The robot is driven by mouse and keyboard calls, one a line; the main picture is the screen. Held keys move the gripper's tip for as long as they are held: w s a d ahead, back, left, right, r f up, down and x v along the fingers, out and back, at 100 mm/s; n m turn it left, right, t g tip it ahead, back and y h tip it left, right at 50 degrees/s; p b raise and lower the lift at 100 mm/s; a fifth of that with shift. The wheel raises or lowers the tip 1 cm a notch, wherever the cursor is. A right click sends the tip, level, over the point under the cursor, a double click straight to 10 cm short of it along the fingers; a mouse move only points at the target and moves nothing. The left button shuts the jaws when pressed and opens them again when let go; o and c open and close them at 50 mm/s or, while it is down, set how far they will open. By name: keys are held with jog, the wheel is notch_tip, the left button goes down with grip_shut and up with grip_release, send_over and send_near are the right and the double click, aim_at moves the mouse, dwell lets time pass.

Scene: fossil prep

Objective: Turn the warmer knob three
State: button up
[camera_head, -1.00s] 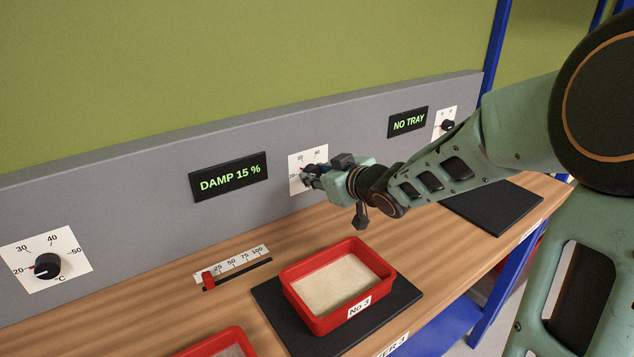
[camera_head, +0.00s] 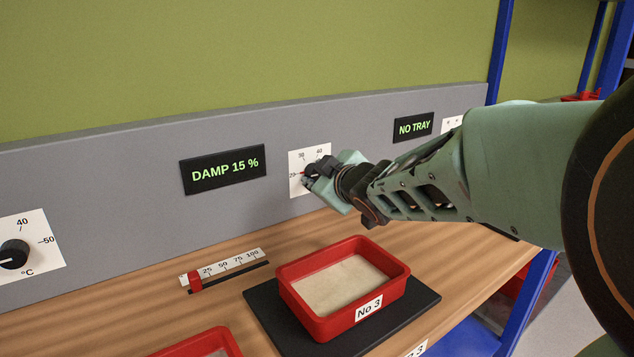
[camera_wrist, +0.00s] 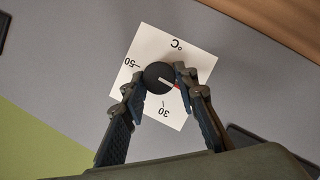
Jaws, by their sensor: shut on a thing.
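The warmer knob is a round black knob (camera_wrist: 159,76) on a white dial plate (camera_head: 296,161), set in the grey back panel behind the No 3 tray (camera_head: 340,324). The plate carries degree marks; 20, 30 and 40 show in the head view. My gripper (camera_head: 322,176) is at this dial. In the wrist view its two fingers (camera_wrist: 158,80) are closed on opposite sides of the knob. A red mark shows at the knob's edge near the right finger. The fingers hide parts of the scale, and the exact setting is hard to read.
A display (camera_head: 223,170) reads DAMP 15 %, another (camera_head: 413,127) NO TRAY. A second dial knob (camera_head: 13,254) is at far left. A slider with a red handle (camera_head: 195,282) lies on the wooden bench. The No 3 tray stands on a black mat (camera_head: 266,317) below my arm.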

dwell(0.4)
jog(key=o, duration=1.2)
jog(key=shift+c, duration=0.2)
jog(key=shift+r+p, duration=0.15)
jog(key=shift+p, duration=0.5)
jog(key=s+d+r+m+g+y+p, duration=0.2)
jog(key=s+p, duration=0.6)
jog(key=p, duration=1)
jog(key=d+r+m, duration=0.2)
jog(key=d+m, duration=0.1)
jog(key=d, duration=0.1)
jog(key=shift+g+y, duration=0.3)
